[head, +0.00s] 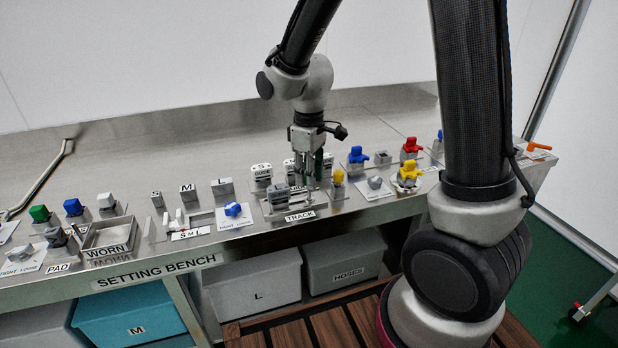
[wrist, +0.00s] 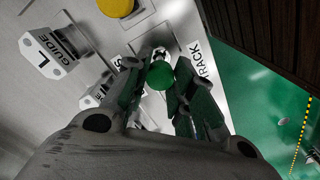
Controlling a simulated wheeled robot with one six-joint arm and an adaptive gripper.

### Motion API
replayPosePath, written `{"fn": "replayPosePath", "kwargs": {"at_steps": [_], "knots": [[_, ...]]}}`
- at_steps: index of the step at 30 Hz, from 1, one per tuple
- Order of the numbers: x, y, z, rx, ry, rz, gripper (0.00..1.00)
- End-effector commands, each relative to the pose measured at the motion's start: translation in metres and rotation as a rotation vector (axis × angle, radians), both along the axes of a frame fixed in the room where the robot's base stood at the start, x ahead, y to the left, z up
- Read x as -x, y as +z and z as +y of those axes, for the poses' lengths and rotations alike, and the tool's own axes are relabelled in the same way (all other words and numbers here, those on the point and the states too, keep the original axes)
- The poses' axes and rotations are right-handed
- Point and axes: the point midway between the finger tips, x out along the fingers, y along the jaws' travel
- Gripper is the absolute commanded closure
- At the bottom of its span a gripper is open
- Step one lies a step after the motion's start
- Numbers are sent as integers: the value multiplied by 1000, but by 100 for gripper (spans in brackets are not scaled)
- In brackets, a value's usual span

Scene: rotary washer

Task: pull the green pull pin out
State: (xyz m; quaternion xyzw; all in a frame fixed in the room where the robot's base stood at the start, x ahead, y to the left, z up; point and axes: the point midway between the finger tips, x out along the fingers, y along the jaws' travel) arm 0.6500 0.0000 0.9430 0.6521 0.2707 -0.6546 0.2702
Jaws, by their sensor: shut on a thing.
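The green pull pin shows in the wrist view as a round green knob (wrist: 160,76) between the fingertips. My gripper (wrist: 157,80) is shut on it, one finger on each side. In the head view my gripper (head: 309,176) points down over the fixture behind the TRACK label (head: 300,215). There the fingers and small size keep me from making out the pin clearly. The pin's shaft and how deep it sits are hidden under the knob and fingers.
A yellow knob (head: 338,177) stands close to the right of my gripper. A GUIDE L block (wrist: 48,52) is nearby in the wrist view. Blue (head: 357,156) and red (head: 411,146) knobs stand farther right.

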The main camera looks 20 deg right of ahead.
Motion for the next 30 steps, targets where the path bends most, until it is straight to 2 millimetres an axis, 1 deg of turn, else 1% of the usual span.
{"fn": "replayPosePath", "kwargs": {"at_steps": [2, 3, 6, 14, 17, 20, 30], "knots": [[-2, 2, 0, -1, 1, -5, 100], [-2, 2, 0, -1, 1, -5, 68], [-1, 2, 0, -1, 1, -4, 52], [-1, 1, 0, -1, 1, -4, 52], [-1, 5, 0, -1, 1, -4, 52], [-2, 18, 0, -2, 1, -6, 52], [-2, 92, 0, -3, 1, -8, 52]]}}
